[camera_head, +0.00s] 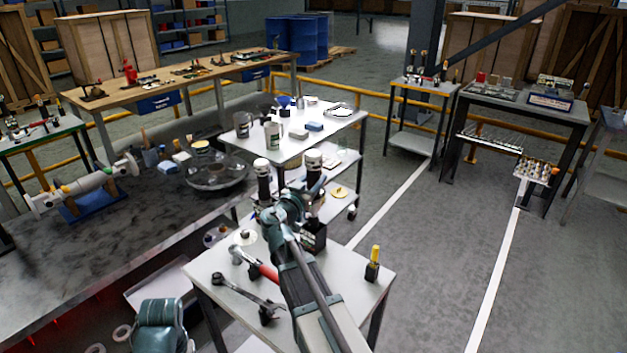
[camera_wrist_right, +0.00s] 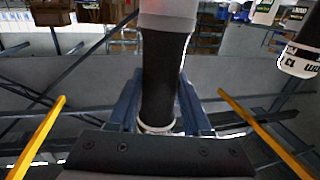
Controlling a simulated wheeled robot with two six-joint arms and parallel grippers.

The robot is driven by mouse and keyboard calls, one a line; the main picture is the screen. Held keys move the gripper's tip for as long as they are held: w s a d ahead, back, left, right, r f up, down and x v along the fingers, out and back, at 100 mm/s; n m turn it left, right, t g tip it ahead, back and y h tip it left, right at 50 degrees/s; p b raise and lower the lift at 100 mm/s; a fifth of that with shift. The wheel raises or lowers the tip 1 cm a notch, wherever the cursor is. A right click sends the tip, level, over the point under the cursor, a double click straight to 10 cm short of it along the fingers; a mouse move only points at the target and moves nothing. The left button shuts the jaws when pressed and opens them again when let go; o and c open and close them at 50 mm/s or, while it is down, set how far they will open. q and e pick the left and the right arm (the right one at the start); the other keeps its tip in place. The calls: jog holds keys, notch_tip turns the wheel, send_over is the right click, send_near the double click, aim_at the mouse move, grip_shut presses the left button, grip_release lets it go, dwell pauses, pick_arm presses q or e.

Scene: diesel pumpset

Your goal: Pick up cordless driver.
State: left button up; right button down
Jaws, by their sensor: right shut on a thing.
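My right gripper (camera_head: 290,203) is over the back of the small white table (camera_head: 350,278). The right wrist view shows it shut on a black upright grip, which I take to be the cordless driver (camera_wrist_right: 163,80). The driver has a grey part at the top and a pale ring low down. The blue-grey fingers (camera_wrist_right: 160,105) stand on either side of the grip. In the head view my gripper and forearm hide much of it. A black block with pale lettering (camera_head: 314,238) shows just beside the gripper; I cannot tell whether it belongs to the driver. My left gripper is out of view.
A red-handled hammer (camera_head: 262,270), a wrench (camera_head: 240,292) and a yellow-and-black tool (camera_head: 373,265) are on the small table. Dark cylinders with pale bands (camera_head: 262,172) stand close behind the gripper. A white cart (camera_head: 345,122) is beyond. Open floor (camera_head: 430,270) lies right.

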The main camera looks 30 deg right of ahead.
aim_at(310, 157)
notch_tip(310, 157, up, 8)
jog(key=p, duration=0.7)
jog(key=shift+r, duration=0.25)
jog(key=c, duration=1.1)
grip_release()
grip_shut()
